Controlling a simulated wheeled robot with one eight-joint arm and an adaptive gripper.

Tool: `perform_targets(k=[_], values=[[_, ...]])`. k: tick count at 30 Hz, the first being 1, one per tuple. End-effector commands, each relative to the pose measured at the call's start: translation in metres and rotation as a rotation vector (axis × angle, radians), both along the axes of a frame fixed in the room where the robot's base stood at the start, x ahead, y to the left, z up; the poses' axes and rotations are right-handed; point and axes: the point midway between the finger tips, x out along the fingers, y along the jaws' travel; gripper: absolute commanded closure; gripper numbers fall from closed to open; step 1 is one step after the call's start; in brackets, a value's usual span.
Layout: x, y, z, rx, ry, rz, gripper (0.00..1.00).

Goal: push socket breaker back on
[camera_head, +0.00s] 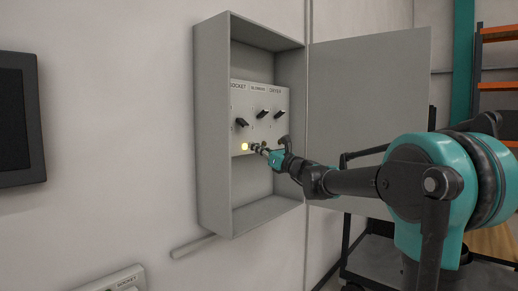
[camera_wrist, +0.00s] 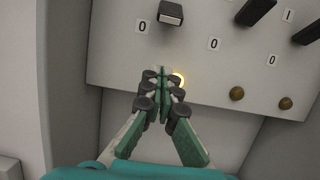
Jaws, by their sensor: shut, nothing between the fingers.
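The socket breaker (camera_head: 242,122) is a dark lever under the SOCKET label, leftmost on the panel in the open wall box. In the wrist view its lever (camera_wrist: 171,13) sits near the top, tilted down beside a "0" mark and unlike the other two levers. A yellow lamp (camera_head: 245,146) glows below it; in the wrist view the lamp (camera_wrist: 179,79) is partly hidden by the fingers. My gripper (camera_head: 254,147) is shut and empty, its tips (camera_wrist: 161,72) in front of the panel below the socket lever and apart from it. Whether the tips touch the panel cannot be told.
Two more breakers, the middle (camera_head: 262,114) and right (camera_head: 279,114), have unlit lamps below. The grey box (camera_head: 212,120) has side walls around the panel, and its door (camera_head: 370,100) hangs open at right. A socket strip (camera_head: 118,282) is at lower left.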

Motion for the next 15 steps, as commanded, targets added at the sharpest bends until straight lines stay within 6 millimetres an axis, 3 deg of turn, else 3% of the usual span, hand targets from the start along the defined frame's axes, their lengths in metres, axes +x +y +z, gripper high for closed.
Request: perform_targets(k=[9, 15], values=[[0.037, 0.049, 0.017, 0.000, 0.000, 0.002, 1.00], [0.024, 0.031, 0.040, -0.001, 0.000, -0.001, 1.00]])
